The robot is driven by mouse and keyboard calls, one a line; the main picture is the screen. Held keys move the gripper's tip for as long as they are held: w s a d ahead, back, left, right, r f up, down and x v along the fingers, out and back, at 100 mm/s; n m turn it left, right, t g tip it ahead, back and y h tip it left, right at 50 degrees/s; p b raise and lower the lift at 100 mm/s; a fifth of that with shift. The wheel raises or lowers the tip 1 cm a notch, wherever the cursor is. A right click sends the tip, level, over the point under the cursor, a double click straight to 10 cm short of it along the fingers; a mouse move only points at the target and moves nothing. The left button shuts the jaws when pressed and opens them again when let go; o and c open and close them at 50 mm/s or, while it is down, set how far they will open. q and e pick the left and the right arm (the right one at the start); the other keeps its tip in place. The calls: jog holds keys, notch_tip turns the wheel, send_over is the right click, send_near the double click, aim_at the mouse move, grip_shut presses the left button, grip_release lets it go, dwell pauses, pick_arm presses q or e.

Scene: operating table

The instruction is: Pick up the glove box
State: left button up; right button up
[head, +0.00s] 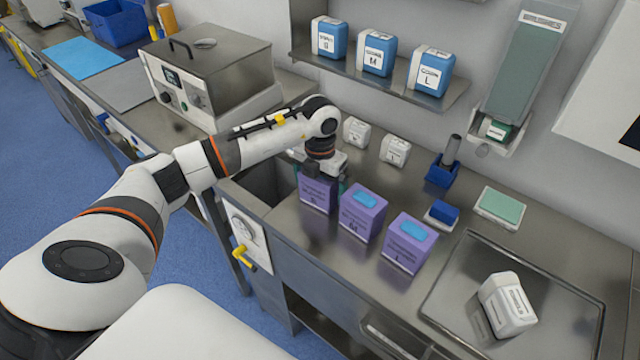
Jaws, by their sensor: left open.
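Three purple glove boxes stand in a row on the steel counter: a left one (318,194), a middle one marked M (361,214) and a right one marked L (409,243). Blue glove material shows at the top of the middle and right boxes. My left gripper (321,174) is open, pointing down at the top of the left box and hiding that top. I cannot tell whether its fingers touch the box. My right gripper is not in view.
A sink (262,184) lies left of the boxes. White containers (395,151) and a blue holder (441,174) stand behind them. A steel tray (450,300) with a white bottle (507,305) is at the right. A shelf (390,82) with blue-and-white packs hangs above.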

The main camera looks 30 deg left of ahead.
pick_arm(q)
jog(key=shift+c, duration=0.8)
jog(key=c, duration=0.9)
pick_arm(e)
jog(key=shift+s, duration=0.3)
pick_arm(q)
jog(key=shift+r, duration=0.1)
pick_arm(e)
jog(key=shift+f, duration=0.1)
